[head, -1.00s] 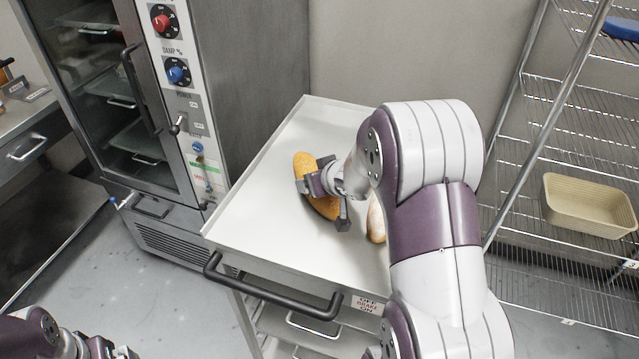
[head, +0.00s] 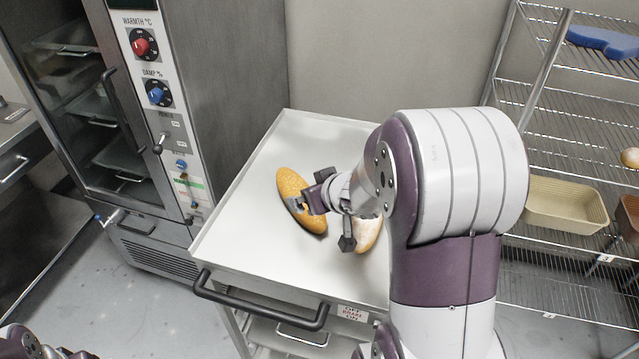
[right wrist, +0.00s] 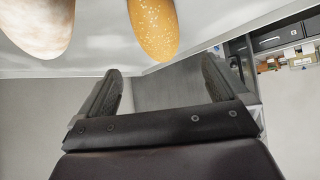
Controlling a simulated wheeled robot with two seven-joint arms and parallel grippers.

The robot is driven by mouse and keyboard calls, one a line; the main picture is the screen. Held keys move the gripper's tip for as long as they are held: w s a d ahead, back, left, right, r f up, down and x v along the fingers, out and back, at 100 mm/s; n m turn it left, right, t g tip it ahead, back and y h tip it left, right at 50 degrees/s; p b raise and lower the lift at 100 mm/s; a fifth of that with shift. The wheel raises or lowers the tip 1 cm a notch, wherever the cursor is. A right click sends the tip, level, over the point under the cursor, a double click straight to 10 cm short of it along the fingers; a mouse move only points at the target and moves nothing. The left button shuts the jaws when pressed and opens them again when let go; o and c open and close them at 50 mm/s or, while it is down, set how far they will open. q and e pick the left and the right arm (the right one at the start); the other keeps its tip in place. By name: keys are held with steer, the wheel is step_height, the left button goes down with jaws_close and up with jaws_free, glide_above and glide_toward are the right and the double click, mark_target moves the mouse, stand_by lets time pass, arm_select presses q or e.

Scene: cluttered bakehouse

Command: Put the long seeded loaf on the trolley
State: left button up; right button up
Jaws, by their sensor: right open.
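The long seeded loaf (head: 293,191), golden and flecked with seeds, lies on the white top of the trolley (head: 250,215). It also shows at the top of the right wrist view (right wrist: 155,25). My right gripper (head: 322,215) is open just right of the loaf, one finger overlapping it in the head view. In the right wrist view its fingers (right wrist: 160,92) stand apart with nothing between them, and the loaf lies beyond them. My left gripper is not clearly in view; only part of my left arm shows at the lower left corner.
A pale floury loaf (head: 368,235) lies on the trolley right of the seeded one, partly behind my right gripper. A steel proving cabinet (head: 110,130) stands left. A wire rack (head: 560,100) with a beige basket (head: 565,205) stands right. The trolley's left part is clear.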

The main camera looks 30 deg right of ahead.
steer(key=shift+v, duration=0.8)
steer(key=s+a+f+g, duration=0.2)
steer(key=s+a+g, duration=0.2)
steer(key=s+a, duration=0.1)
steer(key=s+a+f+n+g, duration=0.1)
steer(key=s+a+f+g, duration=0.2)
steer(key=s+a, duration=0.3)
steer(key=shift+s+a+f+g+y, duration=0.3)
steer(key=shift+a+g, duration=0.2)
steer(key=shift+a, duration=0.1)
steer(key=shift+w, duration=0.1)
